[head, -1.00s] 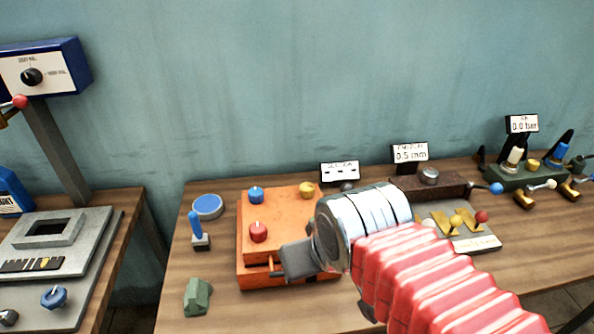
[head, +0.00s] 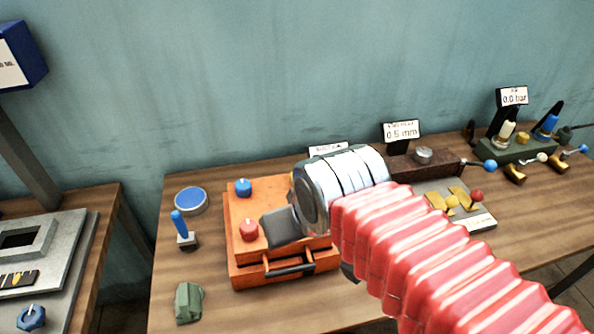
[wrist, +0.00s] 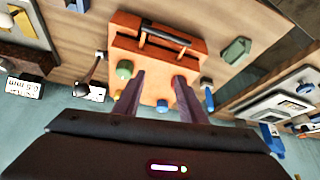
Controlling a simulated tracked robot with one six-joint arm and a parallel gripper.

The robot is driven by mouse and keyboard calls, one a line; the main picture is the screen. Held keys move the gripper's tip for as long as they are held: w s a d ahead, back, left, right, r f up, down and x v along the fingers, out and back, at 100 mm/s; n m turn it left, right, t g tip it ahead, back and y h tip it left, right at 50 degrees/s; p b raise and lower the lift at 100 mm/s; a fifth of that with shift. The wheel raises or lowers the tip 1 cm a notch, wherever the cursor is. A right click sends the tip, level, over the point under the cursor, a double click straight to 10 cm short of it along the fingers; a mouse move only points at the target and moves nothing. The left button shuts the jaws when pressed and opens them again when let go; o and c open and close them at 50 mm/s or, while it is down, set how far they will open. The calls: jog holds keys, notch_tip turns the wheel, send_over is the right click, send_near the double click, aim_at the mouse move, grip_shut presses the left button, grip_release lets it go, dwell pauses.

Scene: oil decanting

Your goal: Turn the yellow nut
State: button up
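The orange box (head: 240,258) stands on the wooden table, with a blue knob (head: 243,187) at its back left and a red knob (head: 249,229) nearer the front. The yellow nut is at its back right, mostly hidden behind my gripper in the head view. In the wrist view a small yellow knob (wrist: 117,96) beside the left finger appears to be this nut. A green knob (wrist: 124,69) is close by. My gripper (wrist: 158,76) is open over the box, its two fingers apart with nothing visibly held. I cannot tell whether they touch anything.
A blue-topped round tin (head: 191,201), a blue-handled joystick (head: 182,230) and a green block (head: 188,302) stand left of the box. A 0.5 mm display (head: 401,131) and a brown block (head: 440,168) are to the right. The table's front left is clear.

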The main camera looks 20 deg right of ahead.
jog(key=shift+o, duration=1.4)
jog(key=shift+w+d+r+m, duration=0.1)
jog(key=shift+w+r+m, duration=0.2)
jog(key=shift+r, duration=0.05)
jog(key=w+d+r+m+g, duration=0.1)
jog(key=w+r+m, duration=0.1)
jog(key=w+m, duration=0.1)
jog(key=w+d+r+m+g, duration=0.1)
jog(key=w+r+m, duration=0.1)
jog(key=w+m, duration=0.1)
jog(key=w+d+r+m, duration=0.2)
jog(key=w+m, duration=0.1)
jog(key=w, duration=0.1)
jog(key=shift+w+d+g, duration=0.1)
jog(key=shift+g, duration=0.3)
jog(key=m+g, duration=0.3)
jog(key=m, duration=0.7)
send_over(298, 174)
jog(key=shift+r, duration=0.1)
notch_tip(298, 174, down, 14)
jog(key=shift+r, duration=0.1)
jog(key=shift+c, duration=0.5)
jog(key=c, duration=0.9)
